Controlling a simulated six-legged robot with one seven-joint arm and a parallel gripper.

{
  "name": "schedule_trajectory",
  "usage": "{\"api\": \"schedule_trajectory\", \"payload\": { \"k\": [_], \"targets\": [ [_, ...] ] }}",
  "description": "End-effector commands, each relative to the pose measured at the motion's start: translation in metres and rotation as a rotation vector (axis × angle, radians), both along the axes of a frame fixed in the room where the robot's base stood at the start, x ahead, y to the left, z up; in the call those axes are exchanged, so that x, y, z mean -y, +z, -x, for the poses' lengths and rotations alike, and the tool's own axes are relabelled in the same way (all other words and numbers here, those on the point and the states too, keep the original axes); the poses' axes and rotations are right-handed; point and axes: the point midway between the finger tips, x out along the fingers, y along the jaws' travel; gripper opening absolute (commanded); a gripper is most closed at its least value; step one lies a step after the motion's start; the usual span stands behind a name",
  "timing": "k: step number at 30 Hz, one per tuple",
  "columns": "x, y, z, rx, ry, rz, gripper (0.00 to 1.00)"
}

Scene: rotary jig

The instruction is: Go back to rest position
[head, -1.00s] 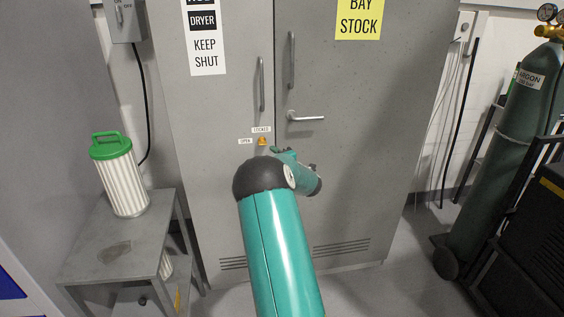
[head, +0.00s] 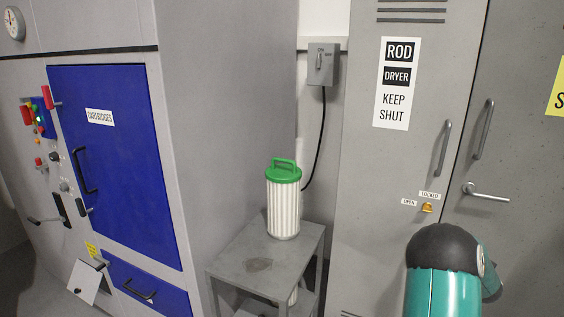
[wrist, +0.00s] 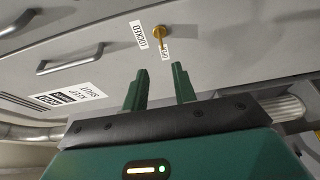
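My gripper (wrist: 159,84) shows in the wrist view with its two green fingers apart and nothing between them. It faces the grey cabinet front, below a small brass knob (wrist: 158,33) in the picture and apart from it. In the head view only my teal arm with its black joint shows at the lower right; the gripper's fingers are hidden there. The brass knob (head: 427,208) sits on the rod dryer door (head: 385,190), between small "open" and "locked" labels. That door looks closed.
A white pleated cartridge (head: 284,205) with a green handled lid stands on a grey side table (head: 225,265). At left is a grey machine with a blue cartridges door (head: 115,190), controls and a blue drawer (head: 150,290). A switch box (head: 323,63) hangs on the wall.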

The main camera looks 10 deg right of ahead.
Motion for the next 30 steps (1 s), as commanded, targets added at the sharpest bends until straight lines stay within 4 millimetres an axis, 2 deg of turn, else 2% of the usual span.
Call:
{"api": "schedule_trajectory", "payload": {
  "k": [5, 7, 14, 18, 23, 26, 30],
  "targets": [
    [-0.015, 0.035, -0.006, 0.021, -0.079, -0.108, 0.27],
    [-0.027, 0.055, -0.007, 0.028, -0.129, -0.191, 0.27],
    [-0.086, 0.104, 0.002, 0.024, -0.272, -0.512, 0.27],
    [-0.134, 0.122, 0.018, -0.008, -0.334, -0.71, 0.27],
    [-0.199, 0.136, 0.046, -0.074, -0.387, -0.924, 0.27],
    [-0.243, 0.14, 0.069, -0.133, -0.416, -1.045, 0.27],
    [-0.305, 0.141, 0.111, -0.236, -0.458, -1.195, 0.27]
  ]
}}
